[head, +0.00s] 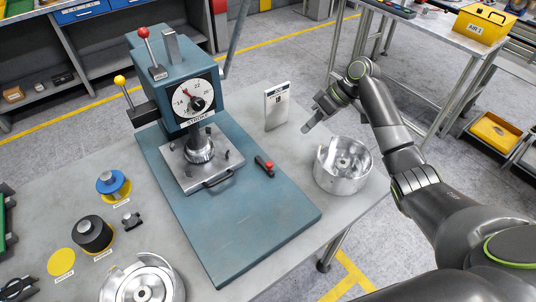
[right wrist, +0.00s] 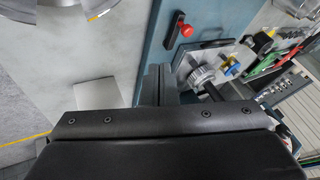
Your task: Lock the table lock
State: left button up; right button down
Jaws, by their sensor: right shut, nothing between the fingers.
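The likely table lock is a small black lever with a red knob (head: 265,166) on the blue base plate (head: 235,225) of the press, right of the sliding metal table (head: 205,170). Whether the lever is locked I cannot tell. My left gripper is not in view.
A white card stand (head: 277,107) stands between the press (head: 175,80) and my right gripper. A round metal housing (head: 343,168) sits at the bench's right edge, just in front of the gripper. Several round parts lie at the left. The plate's front is clear.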

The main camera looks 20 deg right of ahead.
jog(key=p, duration=0.3)
send_near(264, 162)
jog(key=f, duration=0.1)
jog(key=d+f, duration=0.2)
jog(key=shift+w, duration=0.3)
jog(key=shift+s+a+p, duration=0.25)
jog(key=shift+a+p, duration=0.15)
jog(key=shift+a, duration=0.1)
jog(key=shift+s+a+p, duration=0.25)
jog(key=shift+a+p, duration=0.15)
jog(key=shift+a, duration=0.15)
jog(key=shift+s+a+f+p, duration=0.1)
jog(key=shift+s+a+p, duration=0.25)
jog(key=shift+a, duration=0.15)
jog(key=shift+s+a, duration=0.1)
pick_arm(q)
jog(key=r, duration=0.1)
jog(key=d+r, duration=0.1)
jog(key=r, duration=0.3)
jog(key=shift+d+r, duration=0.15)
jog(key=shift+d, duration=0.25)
pick_arm(e)
jog(key=shift+f, duration=0.15)
